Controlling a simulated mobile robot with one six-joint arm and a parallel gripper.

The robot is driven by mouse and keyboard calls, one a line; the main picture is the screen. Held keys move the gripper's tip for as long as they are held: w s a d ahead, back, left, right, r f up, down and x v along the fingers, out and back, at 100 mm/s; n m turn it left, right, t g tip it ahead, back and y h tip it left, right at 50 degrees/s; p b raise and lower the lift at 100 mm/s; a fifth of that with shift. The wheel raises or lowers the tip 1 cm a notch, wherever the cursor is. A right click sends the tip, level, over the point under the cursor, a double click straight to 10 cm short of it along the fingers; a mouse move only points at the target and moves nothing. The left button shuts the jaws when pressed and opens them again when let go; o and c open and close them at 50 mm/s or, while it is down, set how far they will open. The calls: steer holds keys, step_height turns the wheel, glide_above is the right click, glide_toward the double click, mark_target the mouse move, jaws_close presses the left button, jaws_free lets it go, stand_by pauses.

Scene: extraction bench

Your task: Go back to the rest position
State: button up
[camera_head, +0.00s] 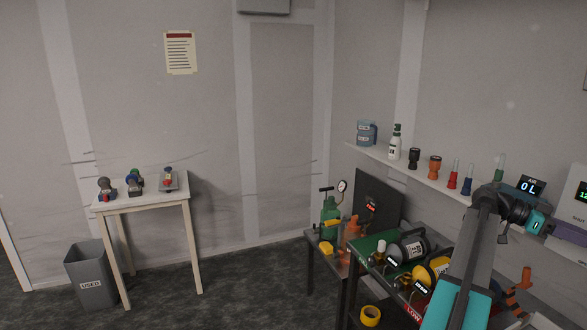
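My arm (474,250) rises from the bottom right of the head view, dark grey with teal joint covers. Its upper end bends right to a teal-capped joint (538,222). A small dark part hanging below that end may be my gripper (503,237). Its fingers cannot be made out, and no held thing is visible. The arm is in front of the right part of the bench and the wall shelf.
A wall shelf (417,178) carries bottles and several small items. A white table (150,198) with small devices and a grey bin (90,272) stand left. Floor between is clear.

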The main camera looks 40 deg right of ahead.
steer(key=w+a+f+n+t+h+b, duration=0.1)
steer(key=w+a+f+n+h+b, duration=0.15)
steer(key=w+f, duration=1)
steer(key=w+a+f+n+t+h+b, duration=0.2)
steer(key=w+a+f+n+b, duration=0.15)
steer(key=w+f, duration=0.9)
steer(key=w+a+f+n+t+h+b, duration=0.15)
steer(key=w+a+f+n, duration=0.25)
steer(key=w+a+f, duration=0.7)
steer(key=w+a+f+n+t+b, duration=0.35)
steer(key=w+a+f, duration=0.45)
steer(key=f, duration=0.6)
steer(key=s+a+f+n+t+y+b, duration=0.3)
steer(key=a+f+n, duration=0.5)
steer(key=a+f, duration=1.8)
steer(key=s+a+f+n+y+b, duration=0.1)
steer(key=s+a+f+n+y, duration=0.1)
steer(key=a, duration=0.6)
steer(key=s+a+f+n+y+b, duration=0.1)
steer(key=s+a+f+n+y, duration=0.2)
steer(key=s+a+f, duration=0.3)
steer(key=s+a+f+n+g+y+b, duration=0.1)
steer(key=s+a+f+n, duration=0.3)
steer(key=a, duration=0.7)
steer(key=shift+s+f+y+b, duration=0.3)
steer(key=shift+s+f+y, duration=0.05)
steer(key=shift+s+y, duration=0.55)
